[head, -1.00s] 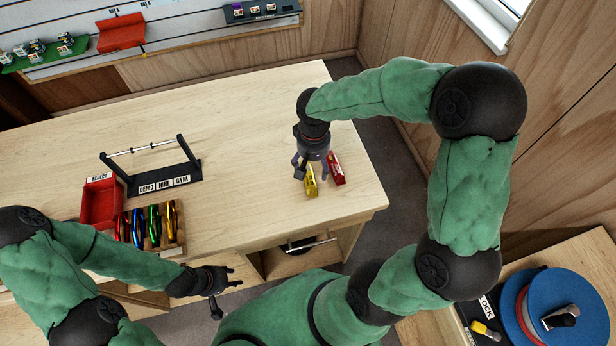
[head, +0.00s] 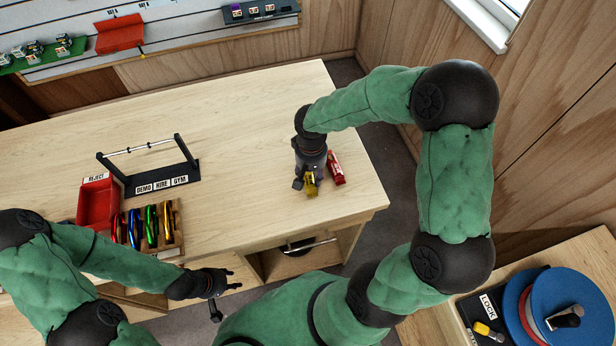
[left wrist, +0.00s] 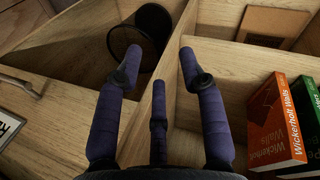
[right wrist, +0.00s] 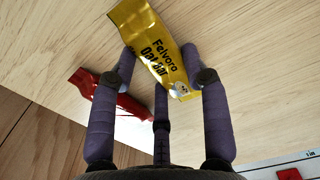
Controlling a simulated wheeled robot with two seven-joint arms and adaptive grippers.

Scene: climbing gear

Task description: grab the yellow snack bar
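The yellow snack bar (head: 312,186) lies on the right part of the wooden bench top, partly hidden by my right gripper (head: 309,182) in the head view. In the right wrist view the yellow bar (right wrist: 152,45), printed "Felvoro Oat Bar", lies between the spread fingertips of the right gripper (right wrist: 159,52), close to both. That gripper looks open, and the bar lies on the wood. My left gripper (head: 229,279) is open and empty near the bench's front edge; its fingers (left wrist: 160,52) also show apart in the left wrist view.
A red bar (head: 336,168) lies just right of the yellow one. Coloured carabiners (head: 151,226), a red reject tray (head: 97,203) and a black labelled stand (head: 162,184) are at the left. The bench middle is clear. Books (left wrist: 280,118) are below the left gripper.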

